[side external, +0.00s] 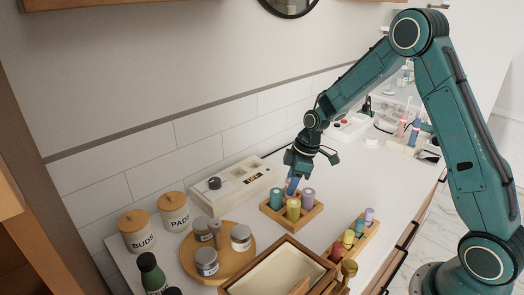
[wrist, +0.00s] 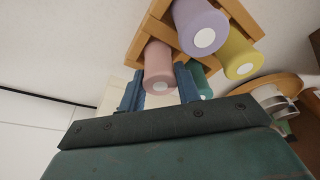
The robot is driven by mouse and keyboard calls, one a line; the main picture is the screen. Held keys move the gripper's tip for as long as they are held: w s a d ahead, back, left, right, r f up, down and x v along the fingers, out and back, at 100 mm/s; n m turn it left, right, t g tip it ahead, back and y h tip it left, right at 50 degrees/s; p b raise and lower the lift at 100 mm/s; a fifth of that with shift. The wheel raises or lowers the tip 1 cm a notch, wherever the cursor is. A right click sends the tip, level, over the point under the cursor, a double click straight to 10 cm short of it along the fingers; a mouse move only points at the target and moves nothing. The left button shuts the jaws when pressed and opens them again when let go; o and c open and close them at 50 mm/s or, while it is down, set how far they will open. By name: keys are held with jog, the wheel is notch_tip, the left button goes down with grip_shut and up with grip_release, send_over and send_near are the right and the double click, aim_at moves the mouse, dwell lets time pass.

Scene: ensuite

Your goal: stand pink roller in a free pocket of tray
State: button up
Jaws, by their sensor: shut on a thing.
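The pink roller (wrist: 158,62) is upright between the fingers of my gripper (wrist: 158,92), which is shut on it. It is at a corner pocket of the wooden tray (wrist: 226,54); I cannot tell whether its lower end rests on the pocket floor. In the side view my gripper (side external: 291,184) is at the back of the tray (side external: 287,228) and mostly hides the pink roller. A teal roller (side external: 277,198), a yellow roller (side external: 293,209) and a purple roller (side external: 307,197) stand in the tray's other pockets.
A second wooden rack (side external: 333,259) with several rollers stands to the right. A round board (side external: 233,261) with grey jars is at the left, near an open wooden box (side external: 275,272). A pale box (side external: 235,184) sits behind by the wall.

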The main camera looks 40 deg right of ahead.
jog(key=shift+f, duration=0.1)
jog(key=o, duration=1)
jog(key=v, duration=1.2)
